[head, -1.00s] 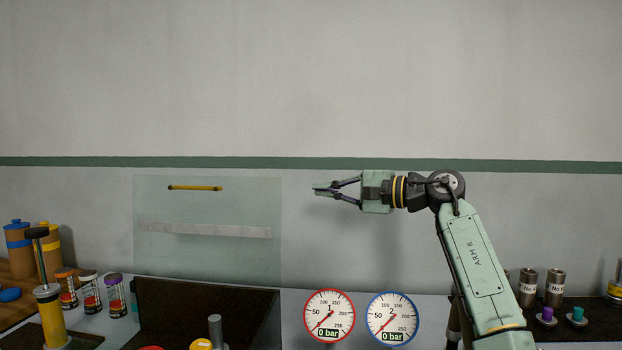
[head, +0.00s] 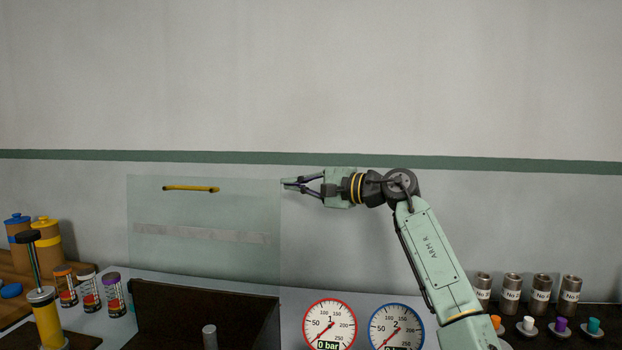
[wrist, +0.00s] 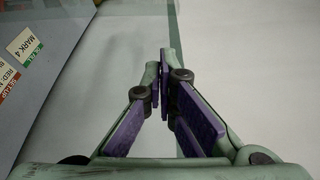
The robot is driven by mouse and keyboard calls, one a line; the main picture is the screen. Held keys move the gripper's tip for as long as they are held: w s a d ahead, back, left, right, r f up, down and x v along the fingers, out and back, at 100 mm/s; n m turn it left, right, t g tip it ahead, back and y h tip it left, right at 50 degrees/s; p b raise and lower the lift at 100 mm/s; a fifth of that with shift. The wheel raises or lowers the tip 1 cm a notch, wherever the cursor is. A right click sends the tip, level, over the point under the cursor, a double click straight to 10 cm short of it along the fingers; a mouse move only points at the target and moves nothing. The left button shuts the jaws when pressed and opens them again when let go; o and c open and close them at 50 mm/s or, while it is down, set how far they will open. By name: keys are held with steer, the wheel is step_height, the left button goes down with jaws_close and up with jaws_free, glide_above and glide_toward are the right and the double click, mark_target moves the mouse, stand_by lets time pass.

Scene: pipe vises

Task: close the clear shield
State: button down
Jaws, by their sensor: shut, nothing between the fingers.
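The clear shield (head: 205,260) stands upright in the head view, raised behind a dark box. A yellow bar handle (head: 191,188) runs across its upper part, and a pale strip (head: 200,234) crosses its middle. My gripper (head: 285,183) points left, with its tips at about the shield's right edge in the picture, near handle height. The depth between tips and shield is hard to tell. In the wrist view my gripper (wrist: 164,62) is shut and empty, its purple pads together. The yellow handle does not show there.
The dark box (head: 205,310) sits below the shield with a metal post (head: 209,336) inside. Two gauges, red-rimmed (head: 329,325) and blue-rimmed (head: 396,327), stand to its right. Bottles and a pump (head: 45,310) are at left. Several metal cylinders (head: 512,294) stand right. The wall above is clear.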

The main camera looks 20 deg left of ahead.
steer(key=s, duration=0.1)
steer(key=s+d, duration=0.1)
steer(key=shift+s+r+p, duration=0.15)
steer(key=shift+s+p, duration=0.15)
stand_by(0.3)
